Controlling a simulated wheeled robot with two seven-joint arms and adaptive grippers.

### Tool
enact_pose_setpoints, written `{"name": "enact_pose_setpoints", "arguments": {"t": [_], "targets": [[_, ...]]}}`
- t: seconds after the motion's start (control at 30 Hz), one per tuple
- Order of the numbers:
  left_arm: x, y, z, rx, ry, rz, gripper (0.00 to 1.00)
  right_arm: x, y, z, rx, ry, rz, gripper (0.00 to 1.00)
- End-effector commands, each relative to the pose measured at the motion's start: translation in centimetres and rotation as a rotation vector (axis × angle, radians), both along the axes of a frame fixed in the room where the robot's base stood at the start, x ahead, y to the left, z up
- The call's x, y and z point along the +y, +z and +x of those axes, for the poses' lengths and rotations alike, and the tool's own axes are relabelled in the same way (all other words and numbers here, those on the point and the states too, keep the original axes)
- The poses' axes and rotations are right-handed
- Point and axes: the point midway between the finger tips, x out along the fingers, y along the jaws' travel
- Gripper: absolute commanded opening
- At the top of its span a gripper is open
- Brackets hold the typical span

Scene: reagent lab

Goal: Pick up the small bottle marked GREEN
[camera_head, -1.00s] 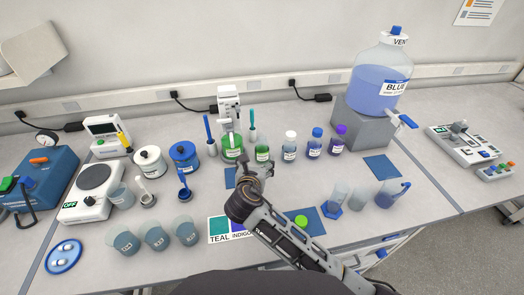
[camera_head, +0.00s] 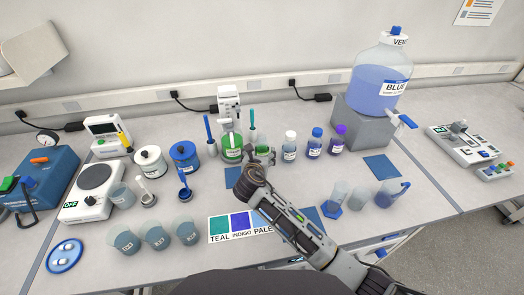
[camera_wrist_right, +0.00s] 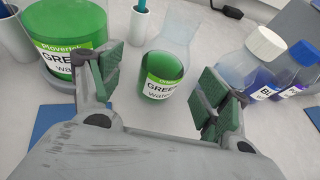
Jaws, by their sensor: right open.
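The small bottle marked GREEN (camera_wrist_right: 164,76) stands upright on the bench, with clear glass above green liquid. In the head view the same small bottle (camera_head: 262,145) is partly hidden by my right gripper (camera_head: 260,160). In the right wrist view my right gripper (camera_wrist_right: 160,85) is open and empty. Its fingers are spread to the left and right of the small bottle, which stands a little ahead between them, apart from both pads. My left gripper is not in view.
The larger GREEN bottle (camera_wrist_right: 72,35) is close to my left-hand finger in the wrist view. White-capped (camera_head: 290,147), blue-capped (camera_head: 316,141) and purple-capped (camera_head: 338,138) bottles stand to the right. A blue mat (camera_head: 233,178) and a colour card (camera_head: 218,225) lie in front.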

Motion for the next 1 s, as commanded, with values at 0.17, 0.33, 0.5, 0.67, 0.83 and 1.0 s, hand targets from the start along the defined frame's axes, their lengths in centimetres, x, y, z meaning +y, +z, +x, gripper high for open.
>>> {"name": "enact_pose_setpoints", "arguments": {"t": [0.17,0.33,0.5,0.67,0.83,1.0], "targets": [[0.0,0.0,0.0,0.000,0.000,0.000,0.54,0.0,0.0,0.0,0.000,0.000,0.000,0.77],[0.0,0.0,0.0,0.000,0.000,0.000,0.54,0.0,-0.1,0.1,0.000,0.000,0.000,0.77],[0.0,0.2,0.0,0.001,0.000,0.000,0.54,-0.3,-0.5,0.9,0.000,0.000,-0.001,0.77],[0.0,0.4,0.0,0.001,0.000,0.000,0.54,-0.6,-1.2,2.1,0.000,-0.001,-0.001,0.77],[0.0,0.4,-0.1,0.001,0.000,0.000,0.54,-0.8,-1.8,3.4,-0.001,0.000,0.000,0.77],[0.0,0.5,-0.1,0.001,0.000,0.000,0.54,-1.0,-2.3,4.3,0.000,0.000,0.000,0.77]]}}
